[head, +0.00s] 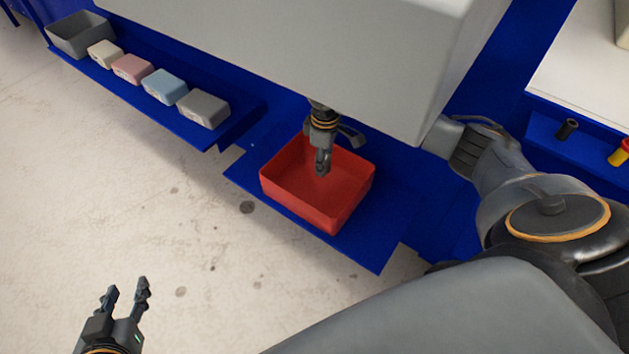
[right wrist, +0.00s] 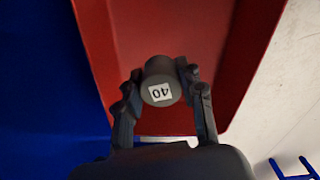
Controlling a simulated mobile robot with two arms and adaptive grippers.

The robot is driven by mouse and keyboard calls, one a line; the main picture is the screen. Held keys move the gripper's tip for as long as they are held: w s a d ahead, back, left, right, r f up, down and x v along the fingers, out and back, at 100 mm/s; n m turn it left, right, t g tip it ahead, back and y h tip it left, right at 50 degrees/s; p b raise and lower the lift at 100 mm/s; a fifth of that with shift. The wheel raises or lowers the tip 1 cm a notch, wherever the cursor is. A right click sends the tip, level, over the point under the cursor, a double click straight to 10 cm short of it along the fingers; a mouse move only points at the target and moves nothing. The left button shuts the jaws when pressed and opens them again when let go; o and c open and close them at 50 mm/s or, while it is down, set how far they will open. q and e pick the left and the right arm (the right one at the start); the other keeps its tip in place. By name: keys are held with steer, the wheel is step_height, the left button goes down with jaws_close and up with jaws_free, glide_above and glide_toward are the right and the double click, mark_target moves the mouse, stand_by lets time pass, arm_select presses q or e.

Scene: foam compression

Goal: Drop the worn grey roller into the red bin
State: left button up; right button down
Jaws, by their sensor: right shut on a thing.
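The red bin (head: 347,207) stands on a blue shelf in the middle of the head view. It also fills much of the right wrist view (right wrist: 245,50). My right gripper (head: 322,170) points down over the bin's opening. In the right wrist view my right gripper (right wrist: 163,88) is shut on a dark grey roller (right wrist: 158,68) with a white label reading 40. The roller's height above the bin floor is hard to tell. My left gripper (head: 127,292) is at the lower left, open and empty above the floor.
Several foam blocks, such as a grey one (head: 204,109) and a blue one (head: 165,86), sit on a blue shelf at upper left beside a grey bin (head: 82,34). A large grey housing (head: 300,45) overhangs behind the red bin. A black roller (head: 567,128) stands on the right shelf.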

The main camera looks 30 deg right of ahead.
steer(key=c, duration=0.7)
jaws_free()
steer(key=shift+c, duration=0.2)
steer(key=shift+r, duration=0.1)
step_height(320, 180, up, 12)
